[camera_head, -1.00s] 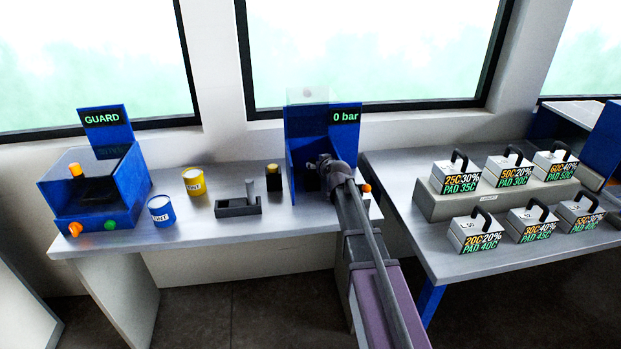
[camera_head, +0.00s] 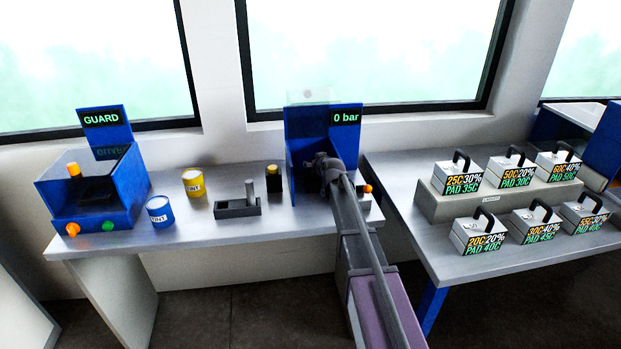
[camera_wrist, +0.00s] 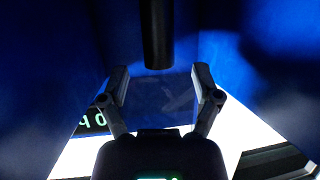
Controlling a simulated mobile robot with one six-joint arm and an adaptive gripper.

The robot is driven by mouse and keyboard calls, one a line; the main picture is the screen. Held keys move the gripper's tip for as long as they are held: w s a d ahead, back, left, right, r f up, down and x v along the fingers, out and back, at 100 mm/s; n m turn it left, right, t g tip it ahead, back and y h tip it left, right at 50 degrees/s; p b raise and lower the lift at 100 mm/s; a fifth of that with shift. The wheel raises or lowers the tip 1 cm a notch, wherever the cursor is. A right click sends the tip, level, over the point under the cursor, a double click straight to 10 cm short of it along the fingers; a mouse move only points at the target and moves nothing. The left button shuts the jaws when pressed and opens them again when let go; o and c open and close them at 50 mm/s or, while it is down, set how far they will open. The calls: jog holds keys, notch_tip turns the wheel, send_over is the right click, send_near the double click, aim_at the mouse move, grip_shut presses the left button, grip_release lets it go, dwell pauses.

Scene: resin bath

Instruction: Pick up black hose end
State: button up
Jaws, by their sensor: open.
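The black hose end (camera_wrist: 156,35) shows in the wrist view as a dark cylinder coming in from the top edge. Its lower tip lies just above the gap between my fingers in the picture. My gripper (camera_wrist: 161,84) is open, one finger on each side, with nothing between the fingertips. In the head view my gripper (camera_head: 323,172) is inside the blue booth (camera_head: 299,142) with the "0 bar" display (camera_head: 345,118). My wrist and arm hide the hose end there.
Blue booth walls stand close around my gripper.

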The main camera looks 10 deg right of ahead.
jog(key=shift+b+x, duration=0.35)
jog(key=shift+x, duration=1.1)
jog(key=shift+s, duration=0.1)
grip_shut()
